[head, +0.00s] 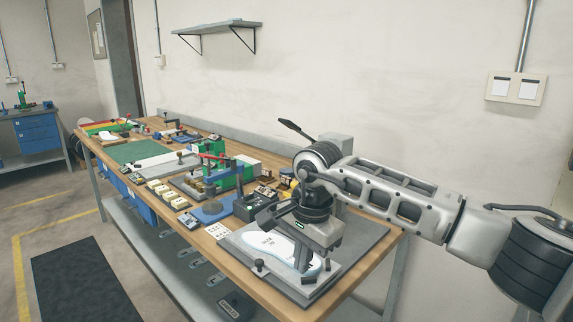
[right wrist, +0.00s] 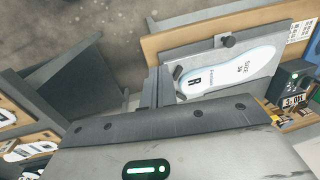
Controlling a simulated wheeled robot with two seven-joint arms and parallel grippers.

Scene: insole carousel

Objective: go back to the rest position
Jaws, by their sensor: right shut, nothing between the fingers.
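My right gripper (head: 302,262) is shut and empty at the near right end of the workbench, above a grey plate (head: 296,291). A white insole (head: 264,244) with dark print lies on that plate, partly hidden behind the gripper in the head view. In the right wrist view the shut fingers (right wrist: 157,90) are beside the rounded end of the insole (right wrist: 235,72). I cannot tell whether the fingers touch the plate. My left gripper is not in view.
The wooden workbench (head: 350,287) runs away to the left, crowded with small fixtures, a blue and green press (head: 225,175) and a green mat (head: 137,152). A dark box with a display (right wrist: 290,85) stands near the plate. A wall shelf (head: 217,27) hangs above.

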